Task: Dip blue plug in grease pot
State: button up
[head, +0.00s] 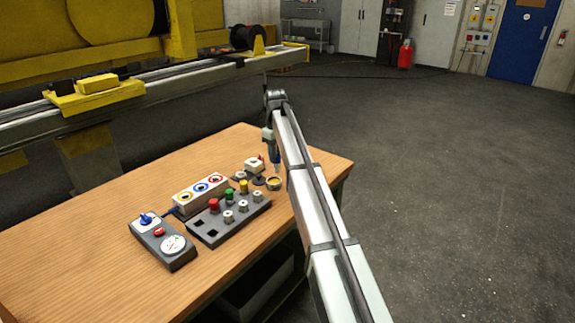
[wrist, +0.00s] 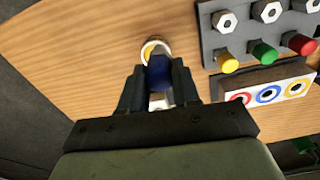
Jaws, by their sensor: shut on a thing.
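The blue plug (head: 276,166) points down from my gripper (head: 269,143), which is shut on it. In the wrist view the plug (wrist: 159,73) sits between the two dark fingers (wrist: 158,85). The grease pot (head: 274,184), a small round pot with yellowish contents, stands near the table's right edge, just below the plug's tip. In the wrist view the pot (wrist: 151,46) shows partly behind the plug, which covers some of its opening. I cannot tell whether the tip touches the grease.
A dark rack (head: 212,238) holds red, green and yellow plugs and several metal fittings. The front-left wooden tabletop (head: 75,255) is clear.

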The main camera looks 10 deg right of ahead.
jog(key=w+a+f+n, duration=0.1)
jog(key=w+f, duration=0.2)
jog(key=f, duration=0.2)
jog(key=shift+w, duration=0.4)
dwell(0.3)
jog(key=shift+f, duration=1.8)
dwell(1.7)
jog(key=shift+r, duration=0.15)
dwell(0.4)
jog(key=shift+r, duration=2.9)
